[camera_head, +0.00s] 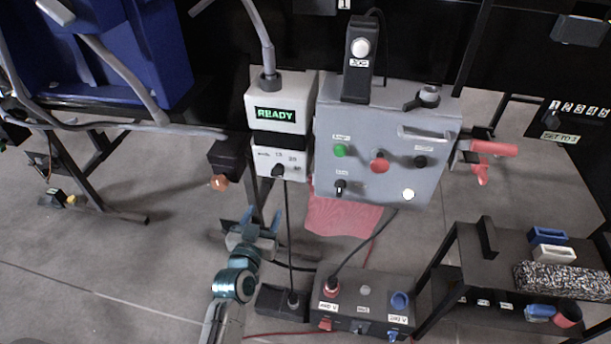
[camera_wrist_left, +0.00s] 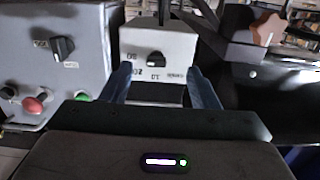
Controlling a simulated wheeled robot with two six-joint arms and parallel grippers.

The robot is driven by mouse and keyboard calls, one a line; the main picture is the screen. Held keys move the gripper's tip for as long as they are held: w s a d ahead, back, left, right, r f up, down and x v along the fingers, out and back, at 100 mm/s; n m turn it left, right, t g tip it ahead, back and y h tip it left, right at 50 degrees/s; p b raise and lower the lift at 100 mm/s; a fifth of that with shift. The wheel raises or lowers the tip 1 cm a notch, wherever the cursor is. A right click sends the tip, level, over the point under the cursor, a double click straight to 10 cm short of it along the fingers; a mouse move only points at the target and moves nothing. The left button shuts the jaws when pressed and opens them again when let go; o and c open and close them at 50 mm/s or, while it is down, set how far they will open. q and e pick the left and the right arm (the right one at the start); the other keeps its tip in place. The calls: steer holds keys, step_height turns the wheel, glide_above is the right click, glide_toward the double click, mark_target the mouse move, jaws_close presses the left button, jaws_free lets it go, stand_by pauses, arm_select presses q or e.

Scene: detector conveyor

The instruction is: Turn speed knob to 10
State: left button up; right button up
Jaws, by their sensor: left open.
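A small black knob (camera_head: 278,170) sits on the lower face of the white box (camera_head: 296,158), under the green READY display (camera_head: 275,114). Printed marks run around it, too small to read surely in the head view. In the left wrist view the knob (camera_wrist_left: 156,60) appears upside down, with numbers near it. I cannot tell its exact setting. My left gripper (camera_head: 261,216) is open and empty, below and left of the knob, apart from it. In the left wrist view its blue fingers (camera_wrist_left: 158,76) spread on either side of the knob, which is farther away.
A grey panel (camera_head: 390,190) with green and red buttons and black switches stands right of the white box. A black box with a brown star knob (camera_head: 219,183) is at its left. A pink cloth (camera_head: 343,212) and black power box (camera_head: 365,301) are lower down.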

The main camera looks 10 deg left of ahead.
mark_target(276, 175)
arm_select(q)
steer(key=shift+t, duration=0.4)
steer(key=w+r+p, duration=0.1)
steer(key=w, duration=0.2)
steer(key=w+r, duration=0.1)
steer(key=w, duration=0.3)
steer(key=w+r+p, duration=0.1)
steer(key=w, duration=0.3)
steer(key=shift+w+d+p, duration=0.15)
steer(key=shift+d+p, duration=0.15)
steer(key=shift+d, duration=0.1)
arm_select(e)
steer(key=s+d+f, duration=0.1)
steer(key=s+f, duration=0.2)
steer(key=f, duration=0.3)
steer(key=shift+s+d, duration=0.15)
steer(key=shift+s, duration=0.05)
arm_select(q)
steer(key=c, duration=1)
